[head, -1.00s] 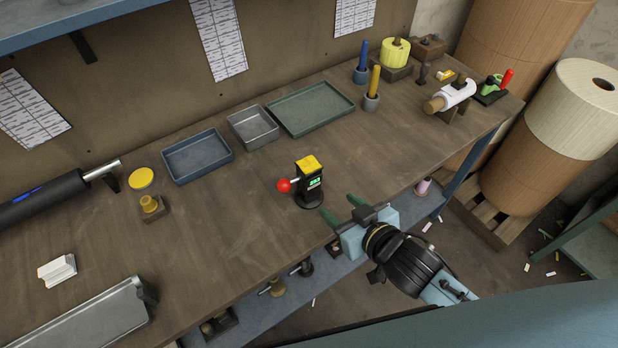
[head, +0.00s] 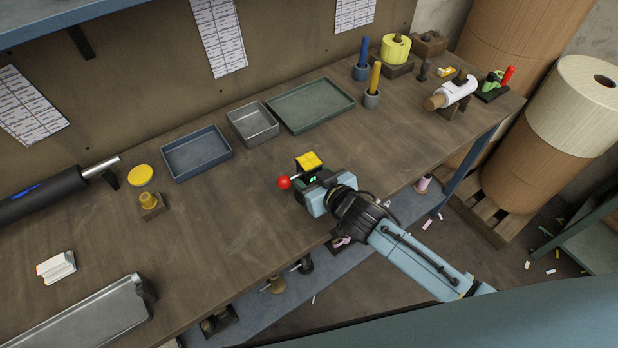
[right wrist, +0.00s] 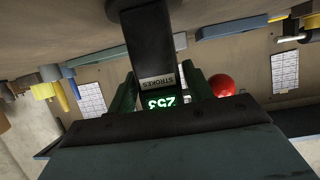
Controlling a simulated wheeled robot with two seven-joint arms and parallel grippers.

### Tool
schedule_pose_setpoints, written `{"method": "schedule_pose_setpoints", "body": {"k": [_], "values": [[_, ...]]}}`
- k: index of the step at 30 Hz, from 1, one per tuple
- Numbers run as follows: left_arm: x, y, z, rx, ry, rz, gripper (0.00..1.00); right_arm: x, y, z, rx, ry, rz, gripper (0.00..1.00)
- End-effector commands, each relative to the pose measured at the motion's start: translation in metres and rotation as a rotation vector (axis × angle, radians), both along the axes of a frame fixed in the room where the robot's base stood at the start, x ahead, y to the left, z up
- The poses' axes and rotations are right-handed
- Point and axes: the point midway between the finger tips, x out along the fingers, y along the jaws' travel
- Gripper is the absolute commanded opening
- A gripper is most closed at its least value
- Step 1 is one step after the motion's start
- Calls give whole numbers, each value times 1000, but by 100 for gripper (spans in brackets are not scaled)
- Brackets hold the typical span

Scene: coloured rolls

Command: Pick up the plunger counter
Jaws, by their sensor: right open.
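The plunger counter (head: 308,161) stands upright on the workbench, with a black body, a yellow top, a small green lit display and a red ball on a side lever. My right gripper (head: 311,186) is at its near side, partly hiding its body and base. In the right wrist view the counter's black body (right wrist: 155,45) appears upside down between the two open green fingers, with a STROKES label and lit digits. The red ball (right wrist: 222,85) is just outside one finger. Whether the fingers touch the body I cannot tell. My left gripper is out of view.
A blue tray (head: 196,154), a grey tray (head: 252,123) and a green tray (head: 311,104) lie behind the counter. A brass-coloured knob on a block (head: 150,205) stands at left. The bench (head: 225,220) is clear left of the counter.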

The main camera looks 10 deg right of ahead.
Motion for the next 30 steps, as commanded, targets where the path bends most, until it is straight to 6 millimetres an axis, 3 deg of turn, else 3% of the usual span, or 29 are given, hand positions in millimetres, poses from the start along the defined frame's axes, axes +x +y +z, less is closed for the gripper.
{"method": "schedule_pose_setpoints", "body": {"k": [10,21,30], "values": [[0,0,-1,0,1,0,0,8,3,-4,1,1,0,51],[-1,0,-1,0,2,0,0,7,3,-4,1,1,0,4],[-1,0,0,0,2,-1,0,8,3,3,2,-5,1,1]]}}
